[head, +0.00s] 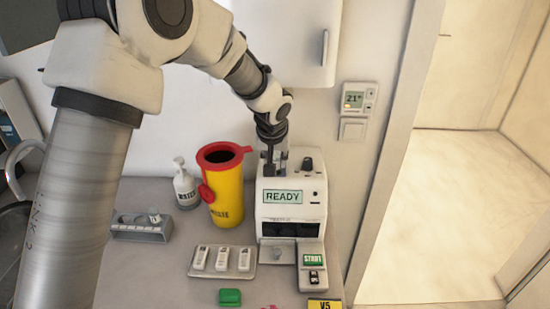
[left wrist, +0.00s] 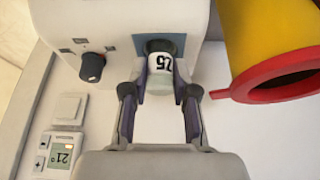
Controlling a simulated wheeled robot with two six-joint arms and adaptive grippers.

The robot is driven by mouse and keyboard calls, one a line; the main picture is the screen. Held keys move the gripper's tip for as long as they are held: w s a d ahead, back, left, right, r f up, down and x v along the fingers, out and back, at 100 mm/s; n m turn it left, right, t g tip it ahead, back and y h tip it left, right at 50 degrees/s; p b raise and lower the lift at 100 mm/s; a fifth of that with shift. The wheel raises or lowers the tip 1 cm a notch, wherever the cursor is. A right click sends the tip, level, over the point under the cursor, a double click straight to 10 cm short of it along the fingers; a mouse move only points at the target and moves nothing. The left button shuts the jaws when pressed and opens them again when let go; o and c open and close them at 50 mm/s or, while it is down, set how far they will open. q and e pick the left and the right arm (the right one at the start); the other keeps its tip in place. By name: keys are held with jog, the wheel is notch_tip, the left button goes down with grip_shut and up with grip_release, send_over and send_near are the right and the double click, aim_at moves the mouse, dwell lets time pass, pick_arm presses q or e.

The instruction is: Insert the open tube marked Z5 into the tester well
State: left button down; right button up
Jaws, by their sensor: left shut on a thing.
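The tester (head: 291,215) is a white box on the counter. Its screen reads READY, and a dark knob (left wrist: 93,66) sits on its top. My left gripper (head: 272,160) is over the tester's top, pointing down. In the left wrist view its fingers (left wrist: 160,98) are on either side of the tube marked Z5 (left wrist: 161,64) and shut on it. The tube's label appears upside down there. The tube is over a blue square (left wrist: 181,41) on the tester's top. I cannot tell how deep it sits, since the well opening is hidden. My right gripper is out of view.
A yellow bin (head: 227,198) with a red rim stands close left of the tester, beside a white bottle (head: 185,187). A grey rack (head: 136,232) is at left. A tray (head: 213,275) with three white pieces and a green block (head: 230,297) lie in front. A thermostat (head: 357,98) is on the wall.

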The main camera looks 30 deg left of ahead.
pick_arm(q)
jog(key=shift+f, duration=0.25)
jog(key=c, duration=0.8)
grip_release()
jog(key=shift+r, duration=0.1)
jog(key=v, duration=1.2)
